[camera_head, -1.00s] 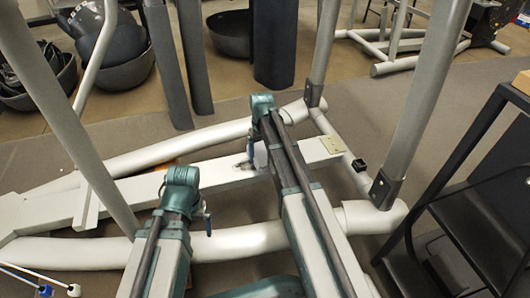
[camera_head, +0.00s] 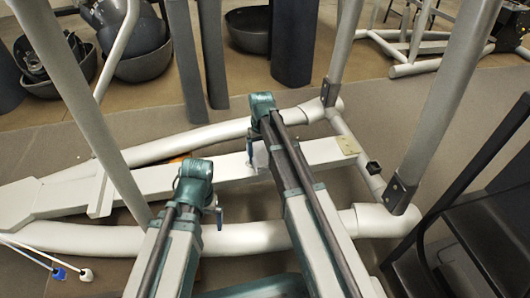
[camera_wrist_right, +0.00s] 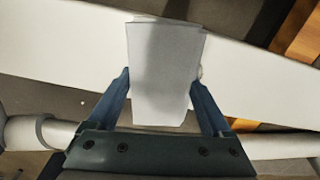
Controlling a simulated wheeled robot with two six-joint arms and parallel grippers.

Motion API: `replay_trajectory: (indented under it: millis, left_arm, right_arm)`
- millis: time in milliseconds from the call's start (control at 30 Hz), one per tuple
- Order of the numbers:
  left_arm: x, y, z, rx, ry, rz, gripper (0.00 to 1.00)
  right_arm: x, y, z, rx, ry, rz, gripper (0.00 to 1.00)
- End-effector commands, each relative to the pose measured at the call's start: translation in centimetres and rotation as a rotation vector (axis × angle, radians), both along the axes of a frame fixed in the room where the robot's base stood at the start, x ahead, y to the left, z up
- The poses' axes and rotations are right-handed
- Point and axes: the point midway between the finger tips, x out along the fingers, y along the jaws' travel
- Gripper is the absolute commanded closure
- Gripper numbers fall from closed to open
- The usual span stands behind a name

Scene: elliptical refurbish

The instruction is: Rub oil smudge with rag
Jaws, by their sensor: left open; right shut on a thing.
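In the right wrist view a white rag (camera_wrist_right: 165,85) is between the two blue fingers of my right gripper (camera_wrist_right: 164,95), which is shut on it. The rag hangs in front of the pale beam (camera_wrist_right: 50,60) of the elliptical frame; I cannot tell whether it touches. In the head view my right gripper (camera_head: 250,152) is over the middle of that beam (camera_head: 310,154), with a bit of the rag (camera_head: 261,156) showing beside it. My left gripper (camera_head: 219,214) is open and empty, near the front tube. No oil smudge can be made out; the rag and arm hide part of the beam.
Grey uprights (camera_head: 440,110) rise from the frame at right and left. A black stand (camera_head: 490,220) is close on the right. Two thin rods with blue and white tips (camera_head: 60,274) lie at lower left. Dark bowls (camera_head: 143,60) stand at the back.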

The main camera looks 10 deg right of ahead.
Motion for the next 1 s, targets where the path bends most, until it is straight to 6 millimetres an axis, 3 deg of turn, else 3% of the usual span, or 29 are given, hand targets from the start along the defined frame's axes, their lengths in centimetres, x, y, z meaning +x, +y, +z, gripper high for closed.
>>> replay_trajectory:
  millis: [233, 667, 1000]
  left_arm:
    - [0.0, 0.0, 0.0, 0.0, 0.0, 0.0, 0.0]
    - [0.0, 0.0, -0.1, 0.0, 0.0, 0.0, 0.0]
    - [0.0, 0.0, -0.3, 0.0, 0.0, 0.0, 0.0]
  right_arm:
    - [0.1, 2.1, 0.0, -0.001, 0.0, 0.002, 0.61]
    - [0.1, 3.3, -0.1, -0.001, 0.0, 0.0, 0.61]
    - [0.2, 6.1, -0.3, 0.001, 0.0, 0.002, 0.6]
